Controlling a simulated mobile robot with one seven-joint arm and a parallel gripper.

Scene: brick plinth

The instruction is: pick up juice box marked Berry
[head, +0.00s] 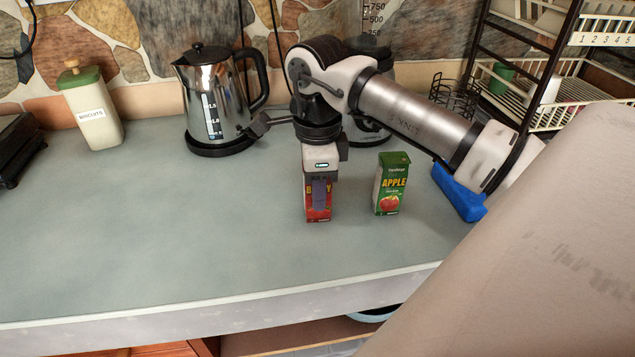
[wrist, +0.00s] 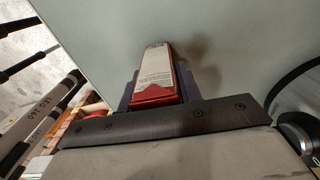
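The red Berry juice box (head: 318,212) stands upright on the counter in the head view. Only the letters "B" and "Y" show on its front, because a finger covers the middle of the label. My gripper (head: 320,190) points down over the box, with one finger in front of it. In the wrist view the red and white box (wrist: 154,75) lies between the two dark purple fingers of my gripper (wrist: 158,85), one on each side and close to it. I cannot tell whether both fingers press on the box. The box appears to rest on the counter.
A steel kettle (head: 212,92) and a biscuit jar (head: 93,112) stand behind on the left. A blue object (head: 459,193) lies at the right. The counter's front left (head: 150,235) is clear.

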